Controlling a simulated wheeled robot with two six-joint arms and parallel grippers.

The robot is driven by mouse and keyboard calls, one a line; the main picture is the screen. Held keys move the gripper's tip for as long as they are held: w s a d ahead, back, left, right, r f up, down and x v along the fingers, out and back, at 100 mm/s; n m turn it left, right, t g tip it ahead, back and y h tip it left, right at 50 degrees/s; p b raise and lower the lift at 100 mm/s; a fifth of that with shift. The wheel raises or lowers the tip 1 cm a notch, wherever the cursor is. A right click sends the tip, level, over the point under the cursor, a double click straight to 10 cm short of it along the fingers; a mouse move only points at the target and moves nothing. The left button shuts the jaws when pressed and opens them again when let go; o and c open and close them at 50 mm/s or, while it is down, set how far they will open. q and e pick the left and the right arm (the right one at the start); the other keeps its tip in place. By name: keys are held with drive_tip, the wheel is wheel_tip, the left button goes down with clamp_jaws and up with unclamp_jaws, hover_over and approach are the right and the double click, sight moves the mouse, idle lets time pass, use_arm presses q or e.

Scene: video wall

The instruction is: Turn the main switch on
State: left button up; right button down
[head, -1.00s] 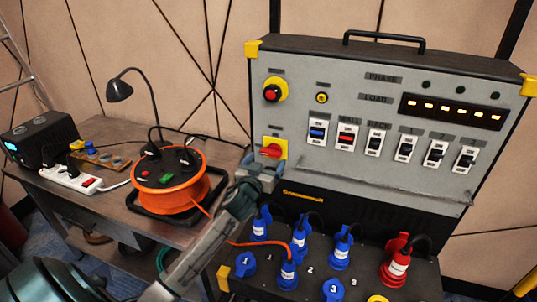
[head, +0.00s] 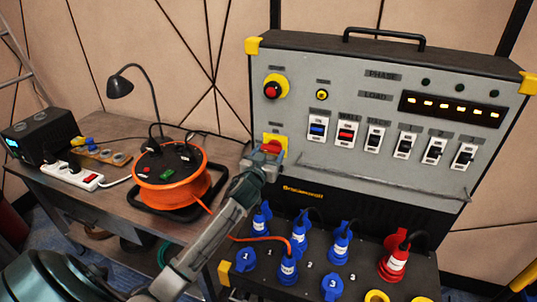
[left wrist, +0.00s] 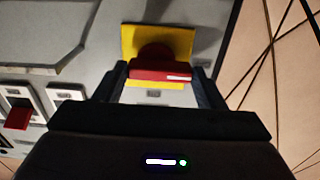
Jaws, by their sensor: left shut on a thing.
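The main switch is a red rotary handle (head: 271,147) on a yellow plate (head: 280,139), low on the left of the grey panel (head: 340,175). My left gripper (head: 262,158) is at the handle and covers part of it. In the left wrist view the red handle (left wrist: 160,72) sits between the two fingers of my left gripper (left wrist: 160,90), with the yellow plate (left wrist: 185,40) behind it. The left gripper is shut on the handle. My right gripper is not in view.
A red emergency button (head: 272,90) is above the switch. Several rocker switches (head: 346,135) run to its right. Blue plugs (head: 299,235) and a red plug (head: 396,258) stand below. An orange cable reel (head: 170,192) and a black lamp (head: 120,86) are on the table at left.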

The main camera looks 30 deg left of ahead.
use_arm(q)
drive_tip(key=m+p, duration=0.2)
drive_tip(key=m, duration=0.3)
drive_tip(key=shift+r, duration=0.15)
drive_tip(key=m+p, duration=0.2)
drive_tip(key=m, duration=0.2)
drive_tip(key=shift+d+r+m, duration=0.1)
drive_tip(key=shift+m, duration=0.2)
drive_tip(key=m+p, duration=0.2)
drive_tip(key=m, duration=0.2)
drive_tip(key=shift+d, duration=0.1)
drive_tip(key=shift+m+p, duration=0.75)
drive_tip(key=shift+m, duration=1.35)
drive_tip(key=o, duration=1)
drive_tip(key=shift+d, duration=0.1)
